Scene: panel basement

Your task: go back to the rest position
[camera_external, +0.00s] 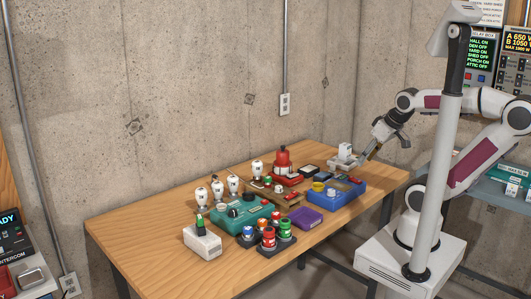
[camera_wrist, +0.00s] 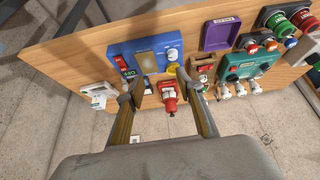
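My gripper (camera_external: 374,153) is above the right end of the wooden table (camera_external: 150,225), on my bent arm. In the wrist view my gripper (camera_wrist: 158,82) has its two fingers spread wide apart, with nothing held between them. The red device (camera_wrist: 168,92) shows in the gap between the fingers, but it stands on the table beyond them. The blue box (camera_external: 345,195) is on the table, below and to the left of my gripper. It also shows in the wrist view (camera_wrist: 118,52), past the left finger.
A teal box (camera_external: 240,216), a purple tray (camera_external: 305,218), white-based bulbs (camera_external: 217,187) and several coloured cylinders (camera_external: 268,237) crowd the table. A white block (camera_external: 345,152) stands near my gripper. A grey pole (camera_external: 437,180) stands in front of my arm. The table's front left is clear.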

